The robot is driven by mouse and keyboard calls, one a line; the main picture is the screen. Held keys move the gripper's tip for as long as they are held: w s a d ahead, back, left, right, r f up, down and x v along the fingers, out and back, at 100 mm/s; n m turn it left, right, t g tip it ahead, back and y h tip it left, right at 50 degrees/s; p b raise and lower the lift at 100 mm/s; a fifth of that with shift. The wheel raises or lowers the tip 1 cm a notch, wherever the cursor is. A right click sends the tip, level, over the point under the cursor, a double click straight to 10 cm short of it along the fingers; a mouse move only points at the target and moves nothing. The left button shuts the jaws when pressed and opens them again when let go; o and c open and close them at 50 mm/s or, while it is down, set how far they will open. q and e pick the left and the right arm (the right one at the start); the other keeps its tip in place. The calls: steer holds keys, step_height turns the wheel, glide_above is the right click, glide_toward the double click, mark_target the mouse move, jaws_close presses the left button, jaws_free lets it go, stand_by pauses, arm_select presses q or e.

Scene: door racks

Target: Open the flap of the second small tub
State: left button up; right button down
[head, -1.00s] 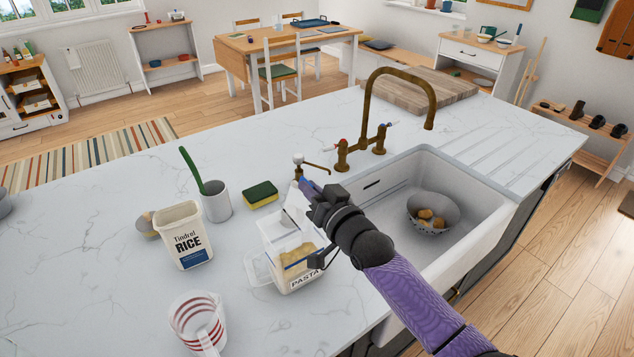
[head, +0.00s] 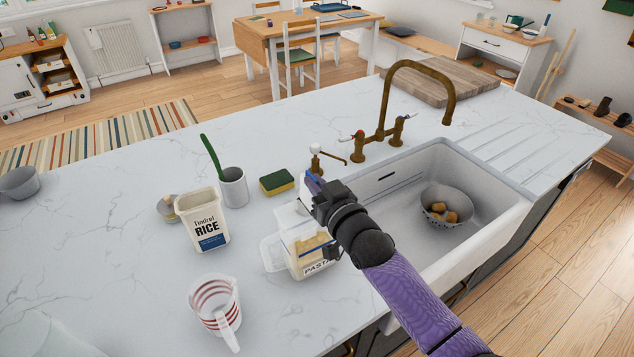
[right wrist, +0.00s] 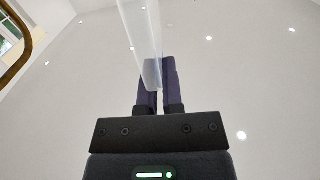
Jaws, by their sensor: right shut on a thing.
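The pasta tub (head: 308,264), a small clear tub with a white PASTA label, stands on the worktop left of the sink. Its pale flap (head: 289,216) is raised and tilted at the top. My right gripper (head: 315,187) is above the tub, at the flap's upper edge. In the right wrist view my right gripper (right wrist: 157,77) is shut on the translucent flap (right wrist: 145,40). The fingers partly hide the flap in the head view. The rice tub (head: 207,229), white with a blue band, stands open to the left. My left gripper is not in view.
A striped measuring jug (head: 213,300) stands in front, left of the pasta tub. A sponge (head: 277,182) and a grey cup with a green utensil (head: 233,188) are behind. The sink (head: 398,225) holds a colander (head: 446,204); a brass tap (head: 385,100) rises behind.

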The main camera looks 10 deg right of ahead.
steer(key=c, duration=0.8)
jaws_free()
steer(key=shift+o, duration=0.2)
steer(key=v, duration=1)
steer(key=shift+p, duration=0.45)
